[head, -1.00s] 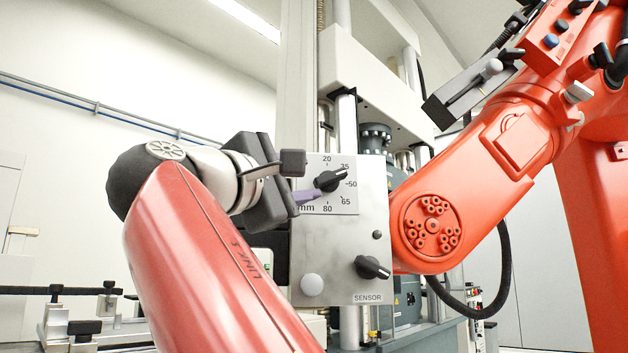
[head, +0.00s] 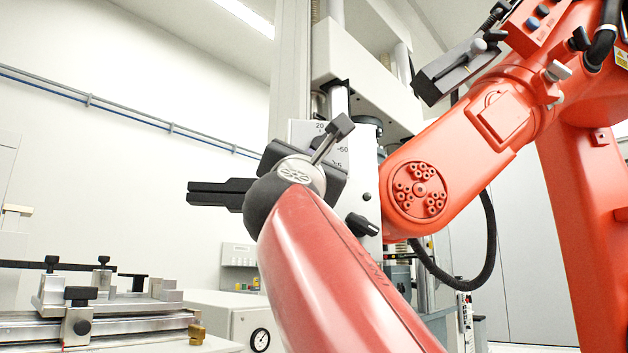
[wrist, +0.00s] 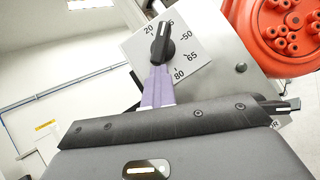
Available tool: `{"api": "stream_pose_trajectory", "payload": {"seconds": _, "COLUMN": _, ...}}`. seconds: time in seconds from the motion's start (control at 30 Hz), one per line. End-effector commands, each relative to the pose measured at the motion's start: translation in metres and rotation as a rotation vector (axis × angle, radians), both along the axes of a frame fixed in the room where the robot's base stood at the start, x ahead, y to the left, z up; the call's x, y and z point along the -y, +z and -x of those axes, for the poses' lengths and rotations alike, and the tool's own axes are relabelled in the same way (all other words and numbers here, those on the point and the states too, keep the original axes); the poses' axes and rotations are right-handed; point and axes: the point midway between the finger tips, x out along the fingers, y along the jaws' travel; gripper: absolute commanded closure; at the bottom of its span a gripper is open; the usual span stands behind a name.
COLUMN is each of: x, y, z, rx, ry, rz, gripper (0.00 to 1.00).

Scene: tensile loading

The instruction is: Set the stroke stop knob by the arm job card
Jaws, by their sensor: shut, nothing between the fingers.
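The stroke stop knob (wrist: 162,45) is black and sits on a white dial plate (wrist: 133,48) marked in mm. Its white line points up, close to the partly hidden 35 mark. In the head view the dial plate (head: 340,152) is partly covered by my wrist. My gripper (wrist: 157,70) has purple fingers that are shut and empty, with tips just below the knob in the wrist view. I cannot tell whether they touch it. In the head view the fingers are hidden behind my wrist. I cannot make out a job card.
A second black knob (head: 362,225) is on the panel below the dial. An orange robot arm (head: 430,190) stands close on the right. A metal fixture (head: 100,300) lies at lower left, near a gauge (head: 260,340).

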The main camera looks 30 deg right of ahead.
Motion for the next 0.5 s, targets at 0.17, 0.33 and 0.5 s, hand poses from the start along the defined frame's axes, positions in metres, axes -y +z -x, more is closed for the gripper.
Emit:
{"api": "stream_pose_trajectory", "payload": {"seconds": 0.17, "x": 0.031, "y": -0.044, "z": 0.001, "rx": -0.114, "ry": -0.003, "rz": 0.241, "gripper": 1.0}}
{"api": "stream_pose_trajectory", "payload": {"seconds": 0.33, "x": 0.042, "y": -0.075, "z": 0.038, "rx": -0.155, "ry": 0.002, "rz": 0.518, "gripper": 1.0}}
{"api": "stream_pose_trajectory", "payload": {"seconds": 0.5, "x": 0.04, "y": -0.094, "z": 0.072, "rx": -0.149, "ry": -0.004, "rz": 0.711, "gripper": 1.0}}
